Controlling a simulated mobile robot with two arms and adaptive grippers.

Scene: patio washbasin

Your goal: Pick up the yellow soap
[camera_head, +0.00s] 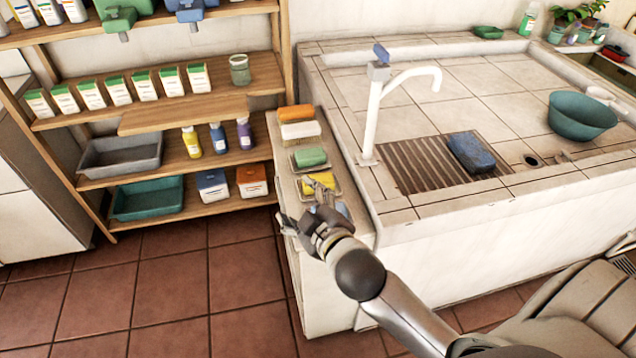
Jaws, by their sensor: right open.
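The yellow soap (321,182) lies in a small dish on the narrow white ledge left of the washbasin. My right gripper (303,205) reaches in from the lower right, with its open fingers close to the soap and its dish. One finger overlaps the soap in the picture, and I cannot tell if it touches. The near part of the dish is hidden by the gripper. My left gripper is not in view.
A green soap (310,157) in a dish, a white bar (300,130) and an orange bar (296,113) line the ledge behind. Wooden shelves (200,175) stand left.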

